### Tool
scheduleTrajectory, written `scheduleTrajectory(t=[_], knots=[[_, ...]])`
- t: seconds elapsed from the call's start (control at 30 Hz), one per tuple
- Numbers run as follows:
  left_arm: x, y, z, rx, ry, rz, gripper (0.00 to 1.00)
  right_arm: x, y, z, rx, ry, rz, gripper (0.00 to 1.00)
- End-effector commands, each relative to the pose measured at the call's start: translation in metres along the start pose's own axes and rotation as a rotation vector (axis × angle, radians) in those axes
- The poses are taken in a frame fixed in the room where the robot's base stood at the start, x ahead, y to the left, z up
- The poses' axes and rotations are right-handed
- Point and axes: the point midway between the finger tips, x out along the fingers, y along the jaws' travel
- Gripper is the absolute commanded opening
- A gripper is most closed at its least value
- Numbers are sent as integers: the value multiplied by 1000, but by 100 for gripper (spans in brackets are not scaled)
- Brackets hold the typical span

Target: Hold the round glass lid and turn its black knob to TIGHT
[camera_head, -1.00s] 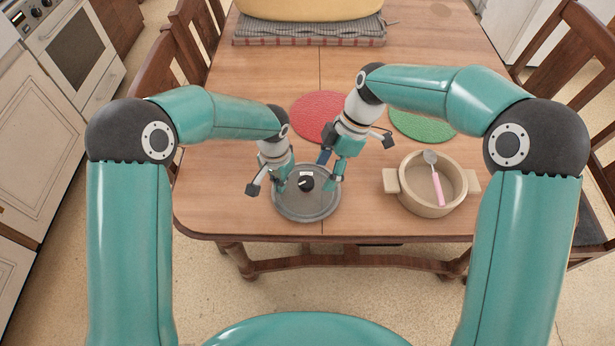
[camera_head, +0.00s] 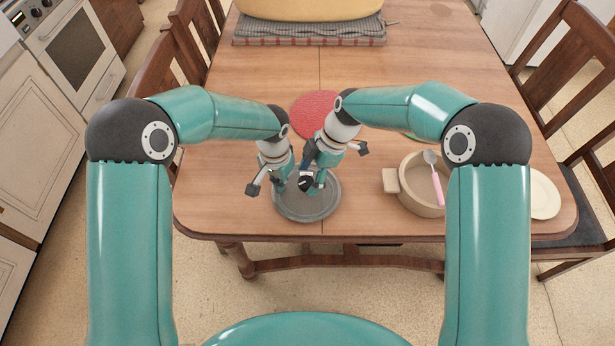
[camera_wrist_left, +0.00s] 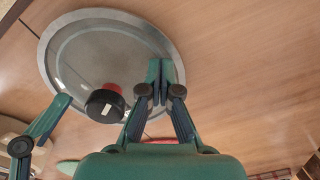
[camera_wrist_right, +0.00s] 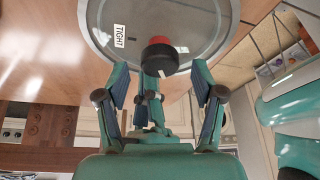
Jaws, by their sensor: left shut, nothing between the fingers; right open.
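The round glass lid (camera_head: 318,213) lies flat on the table near its front edge, grey-rimmed. Its black knob (camera_wrist_right: 159,56) has a white mark and a red ring beneath; the knob also shows in the left wrist view (camera_wrist_left: 104,106). A TIGHT label (camera_wrist_right: 119,36) is on the lid, and the white mark points away from it. My left gripper (camera_wrist_left: 160,82) is shut and empty over the lid beside the knob; contact with the lid is unclear. My right gripper (camera_wrist_right: 160,82) is open, its fingers apart on either side below the knob in its wrist view.
A beige pot (camera_head: 412,203) with a pink-handled spoon (camera_head: 437,183) stands to the right. A cream plate (camera_head: 544,195) lies beyond it. A red mat (camera_head: 310,108) is behind the grippers, and a rack (camera_head: 300,32) bears a large yellow vessel (camera_head: 300,8) at the back.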

Motion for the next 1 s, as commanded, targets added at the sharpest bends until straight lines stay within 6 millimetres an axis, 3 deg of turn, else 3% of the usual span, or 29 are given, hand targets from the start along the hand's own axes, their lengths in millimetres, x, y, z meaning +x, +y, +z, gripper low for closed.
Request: scheduleTrajectory(t=[0.1,0.43,0.8,1.0], knots=[[6,2,4,2,-13,4,0,10,0,0,0,0,-1,68],[6,2,4,2,-13,4,0,12,0,0,0,0,0,66],[6,2,3,2,-12,4,0,12,0,0,0,0,0,7],[6,2,3,2,-11,4,0,12,-1,0,10,-1,4,7]])
